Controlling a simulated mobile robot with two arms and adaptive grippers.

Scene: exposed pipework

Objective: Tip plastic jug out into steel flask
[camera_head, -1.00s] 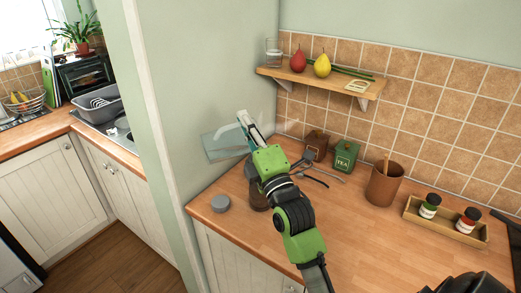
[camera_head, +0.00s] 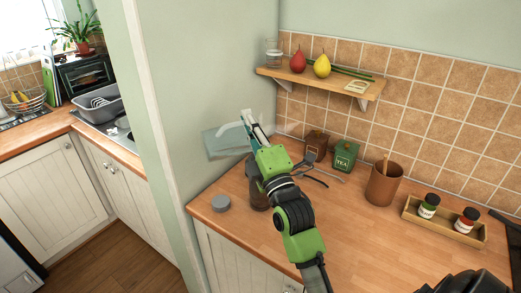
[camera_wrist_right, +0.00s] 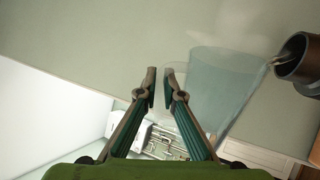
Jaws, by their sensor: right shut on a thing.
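The plastic jug (camera_head: 224,141) is clear and bluish, with a pale handle. It is tipped well over, beside the wall at the left end of the counter. My right gripper (camera_head: 247,120) is shut on its handle. In the right wrist view, the jug (camera_wrist_right: 215,85) lies beyond the fingers (camera_wrist_right: 160,85), with its narrow end close to the mouth of a dark cylinder, apparently the steel flask (camera_wrist_right: 304,62). In the head view, the flask (camera_head: 257,196) stands on the counter, mostly hidden behind my right arm. I cannot tell whether liquid is flowing. My left gripper is out of view.
A round grey lid (camera_head: 221,203) lies near the counter's left edge. Brown (camera_head: 316,143) and green (camera_head: 345,156) canisters, utensils (camera_head: 314,177), a brown pot (camera_head: 384,184) and a tray of jars (camera_head: 440,227) stand right. A shelf (camera_head: 320,83) hangs above. The front middle counter is clear.

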